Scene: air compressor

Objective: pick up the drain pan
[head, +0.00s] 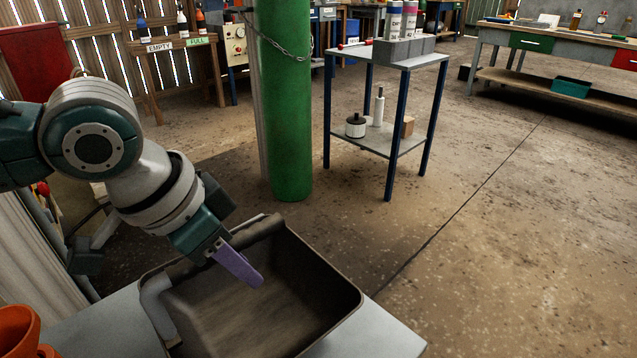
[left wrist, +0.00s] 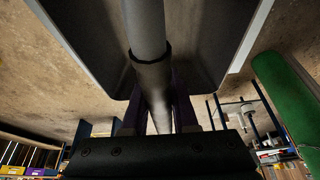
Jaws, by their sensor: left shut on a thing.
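The drain pan (head: 330,318) is a dark, open, rectangular tub at the bottom middle of the head view, over a pale grey tabletop. A rounded bar runs along its far edge and a pale tube along its left side. My left gripper (head: 240,266), with purple fingers, reaches down at the pan's far left edge. In the left wrist view, the bar of the pan (left wrist: 150,75) passes between the fingers of the gripper (left wrist: 158,115), which is shut on it. Whether the pan touches the tabletop is unclear. My right gripper is not in view.
The pale grey tabletop (head: 385,340) shows beside the pan. An orange object (head: 15,332) stands at the lower left. A green post (head: 285,110) with a chain rises behind the pan. A blue-legged cart (head: 385,145) stands farther back. The floor to the right is clear.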

